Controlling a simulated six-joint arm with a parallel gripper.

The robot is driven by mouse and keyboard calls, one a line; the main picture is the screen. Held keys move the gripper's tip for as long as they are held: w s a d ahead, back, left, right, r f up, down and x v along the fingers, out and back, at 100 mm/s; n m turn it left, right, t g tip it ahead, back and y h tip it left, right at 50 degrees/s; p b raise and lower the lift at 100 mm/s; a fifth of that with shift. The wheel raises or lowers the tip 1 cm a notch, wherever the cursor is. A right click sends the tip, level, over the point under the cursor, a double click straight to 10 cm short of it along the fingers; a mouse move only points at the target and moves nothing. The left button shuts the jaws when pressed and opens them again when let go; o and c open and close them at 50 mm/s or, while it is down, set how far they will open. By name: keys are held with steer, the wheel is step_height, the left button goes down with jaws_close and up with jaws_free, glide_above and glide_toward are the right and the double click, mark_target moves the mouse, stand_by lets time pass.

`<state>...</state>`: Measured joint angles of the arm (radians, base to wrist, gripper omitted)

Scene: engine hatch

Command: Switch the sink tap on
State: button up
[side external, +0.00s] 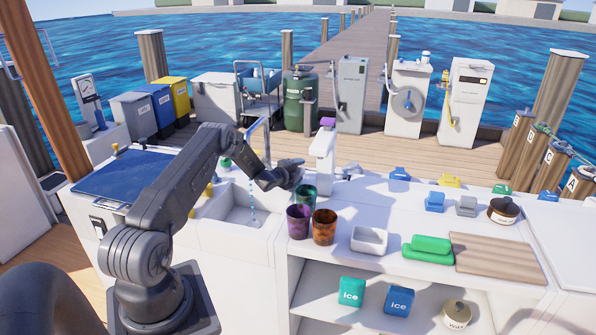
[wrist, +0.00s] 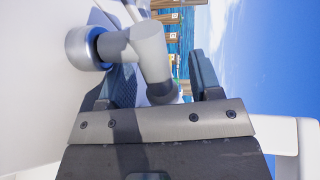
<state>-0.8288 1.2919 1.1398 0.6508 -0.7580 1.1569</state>
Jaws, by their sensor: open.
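The white sink (side external: 238,215) is set in the counter, and a thin arched tap spout (side external: 268,140) rises behind it. A broken pale-blue streak (side external: 252,205) below the spout looks like running water. My gripper (side external: 294,170) is right of the sink, above the cups, with its fingers pointing right towards a white post (side external: 322,160) with a purple top. In the wrist view my gripper (wrist: 160,85) is open, and a grey cylindrical fitting (wrist: 150,50) with a blue-ringed end (wrist: 85,47) reaches between the fingers. Contact cannot be told; my arm hides part of the sink.
A purple cup (side external: 299,221), an orange-brown cup (side external: 324,227) and a green cup (side external: 306,196) stand close below my gripper. A white tray (side external: 369,240), green sponges (side external: 428,248) and a wooden board (side external: 499,258) lie to the right. The blue board (side external: 135,175) is left of the sink.

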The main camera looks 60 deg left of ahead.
steer(key=v, duration=1.4)
steer(key=shift+w, duration=0.1)
steer(key=w+a+r+n+g+y, duration=0.1)
steer(key=w+r+n+g+y, duration=0.3)
steer(key=w, duration=0.5)
steer(key=shift+t+y, duration=0.3)
steer(key=shift+y, duration=0.3)
step_height(320, 180, down, 5)
steer(key=shift+a+f, duration=0.1)
steer(key=x, duration=0.4)
steer(key=shift+f, duration=0.25)
steer(key=shift+w+a+f, duration=0.1)
steer(key=shift+w+a, duration=0.25)
steer(key=shift+w, duration=0.05)
jaws_close()
